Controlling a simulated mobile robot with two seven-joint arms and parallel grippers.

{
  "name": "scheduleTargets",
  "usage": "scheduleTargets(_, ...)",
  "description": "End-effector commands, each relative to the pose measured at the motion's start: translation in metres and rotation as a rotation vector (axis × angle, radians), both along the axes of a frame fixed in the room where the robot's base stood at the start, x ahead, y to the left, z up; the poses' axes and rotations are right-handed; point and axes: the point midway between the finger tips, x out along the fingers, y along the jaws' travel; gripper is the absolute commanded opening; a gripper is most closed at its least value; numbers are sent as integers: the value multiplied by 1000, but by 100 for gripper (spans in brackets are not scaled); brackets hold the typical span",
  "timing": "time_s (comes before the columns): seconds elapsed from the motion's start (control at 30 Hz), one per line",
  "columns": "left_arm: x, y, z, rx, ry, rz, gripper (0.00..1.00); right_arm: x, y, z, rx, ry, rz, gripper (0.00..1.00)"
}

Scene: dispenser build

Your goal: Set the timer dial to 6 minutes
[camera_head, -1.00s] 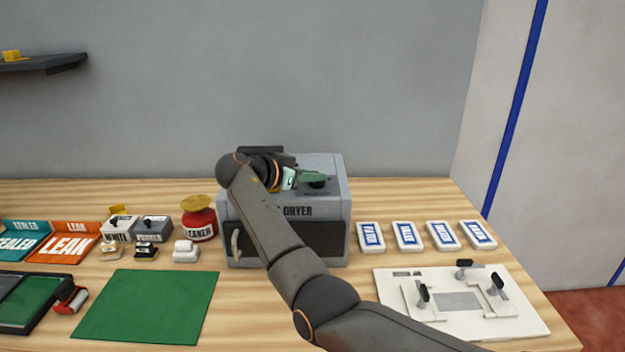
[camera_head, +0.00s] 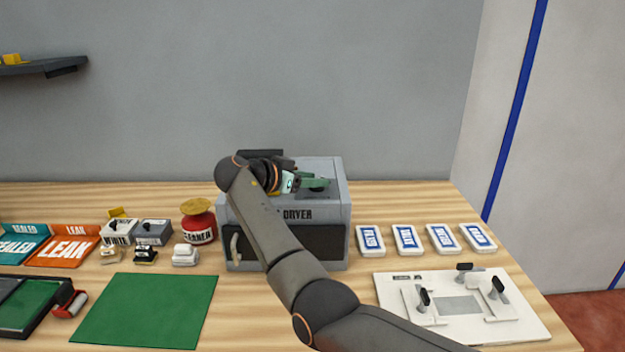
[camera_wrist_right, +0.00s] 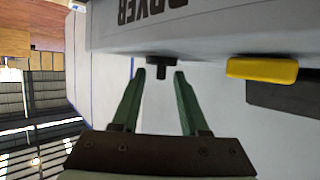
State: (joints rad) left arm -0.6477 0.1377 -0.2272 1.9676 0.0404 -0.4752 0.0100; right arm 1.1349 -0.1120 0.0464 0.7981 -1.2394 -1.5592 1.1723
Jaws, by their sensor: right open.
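The grey dryer (camera_head: 341,205) stands on the table, with its lettering partly behind my right arm. In the right wrist view, a small dark dial (camera_wrist_right: 160,63) sticks out of the dryer's grey face (camera_wrist_right: 205,62). My right gripper (camera_head: 315,183) is above the dryer's top, its green fingers covering most of the dial in the head view. In the right wrist view, the open fingers (camera_wrist_right: 160,80) point at the dial. The dial sits between the tips, slightly beyond them; I cannot tell whether they touch. The dial's setting is unreadable. My left gripper is not in view.
A yellow bar (camera_wrist_right: 262,69) sits beside the dial on the dryer. Several white blue-labelled packs (camera_head: 408,239) lie right of the dryer. A white fixture board (camera_head: 520,318) lies at front right.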

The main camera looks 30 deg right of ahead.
Motion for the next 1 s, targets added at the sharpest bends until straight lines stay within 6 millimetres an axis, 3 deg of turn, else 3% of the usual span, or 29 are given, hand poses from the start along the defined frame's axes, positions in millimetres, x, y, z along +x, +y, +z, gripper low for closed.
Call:
scheduleTargets(0.6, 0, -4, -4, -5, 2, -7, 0, -22, 100, 43, 0, -1, 2, 44)
scheduleTargets(1.0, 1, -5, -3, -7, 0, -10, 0, -25, 111, 47, 0, 0, 0, 44)
